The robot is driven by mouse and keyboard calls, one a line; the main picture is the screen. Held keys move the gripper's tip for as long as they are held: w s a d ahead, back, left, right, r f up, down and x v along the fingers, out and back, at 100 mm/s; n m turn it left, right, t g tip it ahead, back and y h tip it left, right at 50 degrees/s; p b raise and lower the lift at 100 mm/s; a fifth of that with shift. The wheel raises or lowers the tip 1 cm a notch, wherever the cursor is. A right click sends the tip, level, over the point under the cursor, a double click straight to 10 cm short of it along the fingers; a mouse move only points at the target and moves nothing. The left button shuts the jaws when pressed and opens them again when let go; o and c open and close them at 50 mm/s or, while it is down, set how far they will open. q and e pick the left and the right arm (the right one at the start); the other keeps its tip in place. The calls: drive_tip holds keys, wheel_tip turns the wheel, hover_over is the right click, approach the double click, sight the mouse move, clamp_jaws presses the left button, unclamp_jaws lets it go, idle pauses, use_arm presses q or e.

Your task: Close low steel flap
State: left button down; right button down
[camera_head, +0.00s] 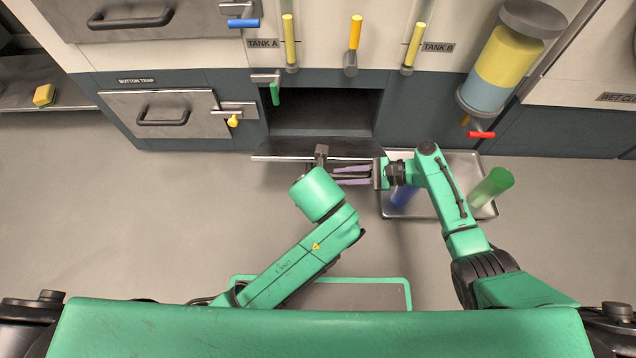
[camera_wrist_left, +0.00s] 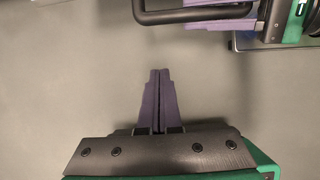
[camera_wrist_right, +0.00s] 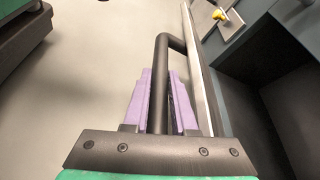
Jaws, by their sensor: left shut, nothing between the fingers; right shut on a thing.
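The low steel flap stands open at the front of a dark opening (camera_head: 325,108) in the lower cabinet. Its pale top edge (camera_head: 285,158) shows in the head view, and it runs along the right side of the right wrist view (camera_wrist_right: 203,75). My right gripper (camera_head: 340,175) is shut on the flap's black handle (camera_wrist_right: 162,55), with purple fingers either side of the bar. My left gripper (camera_wrist_left: 159,72) is shut and empty, apart from the handle, which shows at the top of the left wrist view (camera_wrist_left: 195,13). In the head view my left forearm hides its fingers.
A green latch handle (camera_head: 275,94) hangs left of the opening. The button trap door (camera_head: 165,103) is shut. Floor at left is clear.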

use_arm(q)
drive_tip(key=x, duration=0.9)
use_arm(e)
drive_tip(key=shift+w+d, duration=0.1)
drive_tip(key=shift+w, duration=0.1)
use_arm(q)
drive_tip(key=shift+w+r, duration=1.4)
drive_tip(key=shift+r, duration=0.05)
drive_tip(key=shift+w+r+g, duration=0.3)
drive_tip(key=shift+w+r, duration=0.1)
drive_tip(key=shift+r, duration=0.45)
use_arm(e)
drive_tip(key=c, duration=1)
unclamp_jaws()
drive_tip(key=shift+s, duration=0.15)
use_arm(q)
drive_tip(key=shift+w, duration=0.1)
